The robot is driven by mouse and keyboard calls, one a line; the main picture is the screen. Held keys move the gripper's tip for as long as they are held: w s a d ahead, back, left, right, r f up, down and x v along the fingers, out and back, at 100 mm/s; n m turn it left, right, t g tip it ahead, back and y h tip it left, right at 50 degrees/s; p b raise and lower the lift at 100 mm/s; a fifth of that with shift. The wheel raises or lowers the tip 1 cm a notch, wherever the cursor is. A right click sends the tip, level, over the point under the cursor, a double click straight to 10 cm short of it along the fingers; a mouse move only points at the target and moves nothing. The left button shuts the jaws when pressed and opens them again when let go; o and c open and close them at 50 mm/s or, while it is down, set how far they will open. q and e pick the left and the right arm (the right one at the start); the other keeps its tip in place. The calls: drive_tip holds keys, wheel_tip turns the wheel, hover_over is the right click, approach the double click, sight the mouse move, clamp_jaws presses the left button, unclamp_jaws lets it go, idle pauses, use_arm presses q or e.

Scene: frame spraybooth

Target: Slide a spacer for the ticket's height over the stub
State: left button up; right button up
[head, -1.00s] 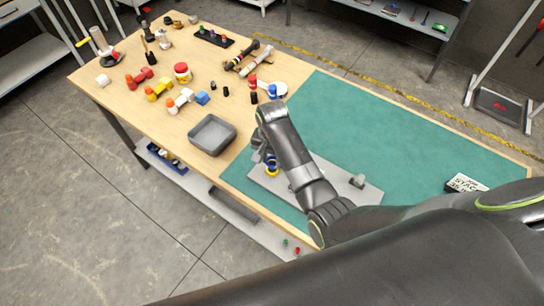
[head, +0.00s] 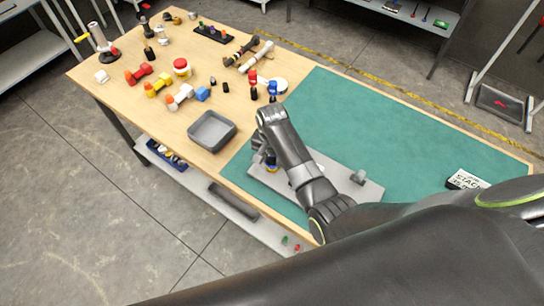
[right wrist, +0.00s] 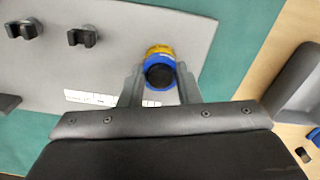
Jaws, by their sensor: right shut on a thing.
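A grey plate (head: 372,192) lies on the green mat and also fills much of the right wrist view (right wrist: 100,40). A blue ring-like piece (right wrist: 159,60) with a dark round top or opening (right wrist: 160,76) is between my right gripper's fingers (right wrist: 160,88). A yellow ring (right wrist: 158,50) shows just beneath it; whether they touch, or sit over a stub, I cannot tell. In the head view my right gripper (head: 265,160) is at the plate's left end, partly hidden by its wrist. A ticket-like card (head: 467,180) stands at the mat's right, its text unreadable. My left gripper is not in view.
A grey tray (head: 212,131) stands left of the mat. Red, yellow and orange-white parts (head: 158,85) lie farther left. Small red and blue pieces (head: 272,90) stand by a white disc. Dark holders (right wrist: 82,37) rise from the plate. The mat's far part is clear.

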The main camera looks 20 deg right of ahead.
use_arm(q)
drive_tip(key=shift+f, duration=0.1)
use_arm(e)
drive_tip(key=shift+f, duration=0.2)
drive_tip(key=o, duration=1)
